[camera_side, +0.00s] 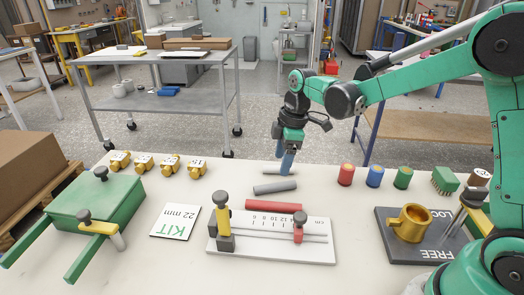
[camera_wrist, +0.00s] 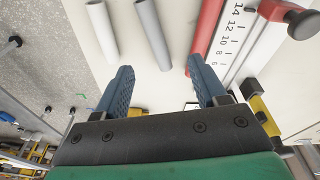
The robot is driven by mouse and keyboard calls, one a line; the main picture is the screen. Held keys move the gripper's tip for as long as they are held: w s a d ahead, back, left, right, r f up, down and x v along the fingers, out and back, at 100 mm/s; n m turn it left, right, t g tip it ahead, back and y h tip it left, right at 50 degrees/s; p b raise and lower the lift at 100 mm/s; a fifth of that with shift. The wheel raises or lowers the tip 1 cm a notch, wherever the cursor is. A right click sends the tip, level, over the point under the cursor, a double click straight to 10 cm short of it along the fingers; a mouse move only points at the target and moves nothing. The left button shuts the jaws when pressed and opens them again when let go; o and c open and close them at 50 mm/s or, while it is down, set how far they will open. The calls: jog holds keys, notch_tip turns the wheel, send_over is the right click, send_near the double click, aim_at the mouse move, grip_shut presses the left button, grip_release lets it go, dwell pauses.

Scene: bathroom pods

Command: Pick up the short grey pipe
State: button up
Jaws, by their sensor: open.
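Two pipes lie side by side on the pale bench. Which one is shorter is hard to tell. The wrist view shows the grey pipe (camera_wrist: 151,34) and, to its left, the light pipe (camera_wrist: 100,28). My gripper (camera_side: 286,172) points down, close over the light pipe in the side view. In the wrist view my gripper (camera_wrist: 163,78) is open and empty, with the grey pipe's near end between the fingertips in the picture.
A red pipe (camera_side: 273,207) lies by the white measuring board (camera_side: 265,249). Several brass fittings (camera_side: 170,164) stand at left near a green clamp fixture (camera_side: 90,205) and a KIT card (camera_side: 175,222).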

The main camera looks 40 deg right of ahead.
aim_at(276, 184)
jog(key=shift+w+d+f+n, duration=0.1)
jog(key=shift+w+f+n, duration=0.2)
jog(key=shift+f, duration=0.2)
jog(key=shift+w+f+n, duration=0.15)
jog(key=shift+f+n, duration=0.15)
jog(key=shift+f, duration=0.5)
jog(key=shift+w+a+f, duration=0.1)
jog(key=shift+a+f, duration=0.1)
jog(key=shift+f, duration=1.05)
jog(key=shift+w+a+f, duration=0.1)
jog(key=shift+a+f, duration=0.05)
jog(key=shift+f, duration=1.1)
grip_shut()
